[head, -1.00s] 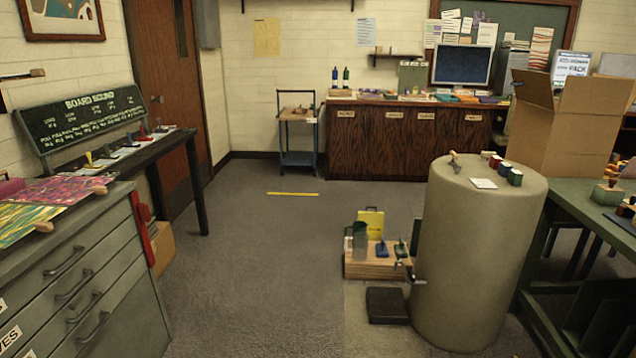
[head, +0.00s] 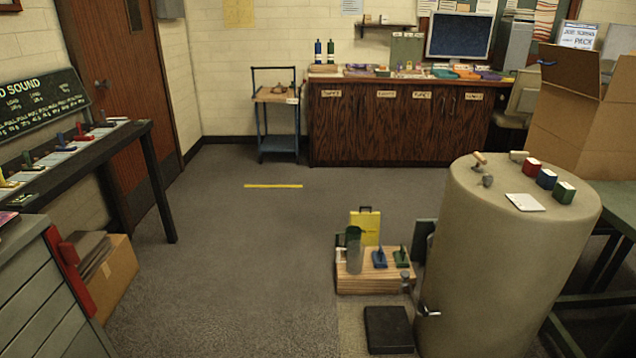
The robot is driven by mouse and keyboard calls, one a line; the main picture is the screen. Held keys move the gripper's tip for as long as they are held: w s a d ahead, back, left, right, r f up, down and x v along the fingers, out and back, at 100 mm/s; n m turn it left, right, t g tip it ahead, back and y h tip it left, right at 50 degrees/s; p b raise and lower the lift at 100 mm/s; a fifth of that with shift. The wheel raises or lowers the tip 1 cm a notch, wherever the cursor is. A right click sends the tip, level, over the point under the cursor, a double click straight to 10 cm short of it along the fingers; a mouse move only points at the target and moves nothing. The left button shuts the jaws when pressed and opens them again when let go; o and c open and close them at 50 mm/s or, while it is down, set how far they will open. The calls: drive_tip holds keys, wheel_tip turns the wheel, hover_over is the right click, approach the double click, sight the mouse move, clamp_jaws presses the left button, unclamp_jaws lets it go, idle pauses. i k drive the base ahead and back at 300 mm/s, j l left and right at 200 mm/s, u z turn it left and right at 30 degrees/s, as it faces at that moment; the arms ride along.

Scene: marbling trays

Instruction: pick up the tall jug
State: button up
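A tall grey-green vessel (head: 354,250), which looks like the tall jug, stands upright on a low wooden platform (head: 376,284) on the floor, right of centre in the head view. Its handle is hard to make out at this size. A yellow case-like object (head: 365,226) stands behind it. A blue item (head: 379,259) and a green item (head: 401,257) stand to its right on the platform. My gripper is not in view.
A large beige drum (head: 510,270) with small blocks on top stands right of the platform. A black flat box (head: 389,330) lies in front of it. Open carpet lies left of the platform. A drawer cabinet (head: 40,290) and cardboard box (head: 108,270) stand at left.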

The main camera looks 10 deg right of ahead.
sight(355, 249)
drive_tip(key=i, duration=1.25)
drive_tip(key=i+j+z, duration=0.1)
drive_tip(key=i+z, duration=0.2)
drive_tip(key=i, duration=0.25)
drive_tip(key=i+j+z, duration=0.35)
drive_tip(key=i, duration=0.2)
drive_tip(key=i+j+z, duration=0.3)
drive_tip(key=i, duration=0.25)
